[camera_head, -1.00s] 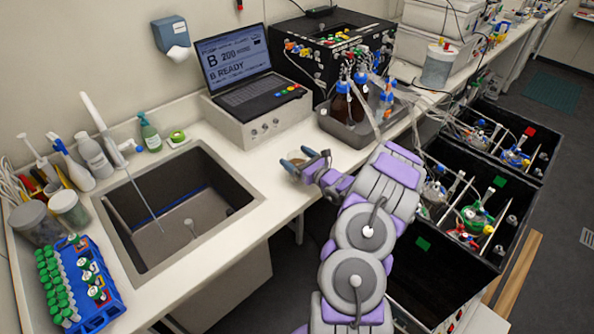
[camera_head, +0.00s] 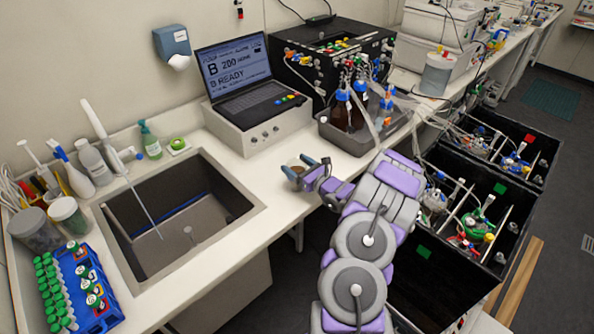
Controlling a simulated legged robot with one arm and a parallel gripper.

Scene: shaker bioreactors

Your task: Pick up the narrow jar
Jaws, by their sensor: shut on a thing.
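My gripper (camera_head: 299,167) is at the front part of the white bench, right of the sink and in front of the laptop stand. Its two blue-grey fingertips are on either side of a small jar (camera_head: 298,169) with a brownish top, and they are shut on it. The jar is small in view and partly hidden by the fingers, so its full shape does not show. It looks upright. I cannot tell whether its base touches the bench.
A sink (camera_head: 180,215) is left of my gripper. Black bins (camera_head: 450,270) with vessels and tubing are at the right. A blue rack (camera_head: 105,315) of green-capped tubes is at front left. The bench (camera_head: 262,170) around the jar is clear.

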